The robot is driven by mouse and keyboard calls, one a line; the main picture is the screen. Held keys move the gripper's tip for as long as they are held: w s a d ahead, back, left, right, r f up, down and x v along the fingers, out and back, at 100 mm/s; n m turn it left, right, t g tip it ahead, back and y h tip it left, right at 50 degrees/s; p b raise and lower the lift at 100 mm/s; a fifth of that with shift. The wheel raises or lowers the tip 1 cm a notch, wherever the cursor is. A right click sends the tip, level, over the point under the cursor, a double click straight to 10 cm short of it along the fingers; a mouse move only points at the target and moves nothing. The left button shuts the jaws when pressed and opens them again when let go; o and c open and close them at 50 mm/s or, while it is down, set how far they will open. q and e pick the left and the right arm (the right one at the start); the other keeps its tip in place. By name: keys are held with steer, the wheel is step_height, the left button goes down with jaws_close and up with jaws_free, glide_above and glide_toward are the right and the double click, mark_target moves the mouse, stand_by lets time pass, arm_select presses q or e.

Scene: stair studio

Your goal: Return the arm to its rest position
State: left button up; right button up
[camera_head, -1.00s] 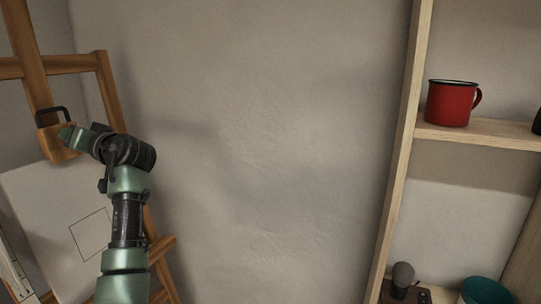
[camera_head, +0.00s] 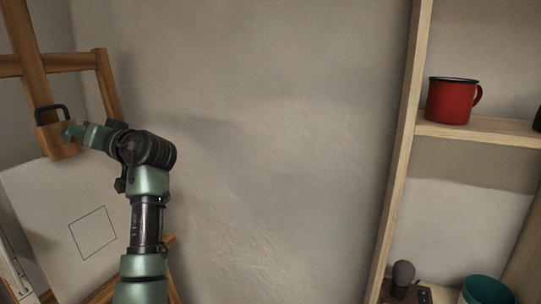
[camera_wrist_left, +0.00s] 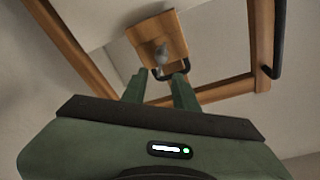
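My left arm reaches up at the left of the head view. Its gripper (camera_head: 78,131) is beside the wooden block (camera_head: 62,152) of the easel, which carries a black handle (camera_head: 51,111). In the left wrist view the two green fingers of the left gripper (camera_wrist_left: 159,84) are apart, with no object held between them. My right gripper is in neither view.
The wooden easel (camera_head: 109,85) holds a white canvas (camera_head: 45,200) with a drawn square. At the right, a shelf (camera_head: 480,131) bears a red mug (camera_head: 450,102). A teal container (camera_head: 485,290) and a grey-headed item (camera_head: 403,273) stand below. Bare wall (camera_head: 270,130) fills the middle.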

arm_select(q)
steer(key=shift+s+d, duration=0.15)
steer(key=shift+d, duration=0.15)
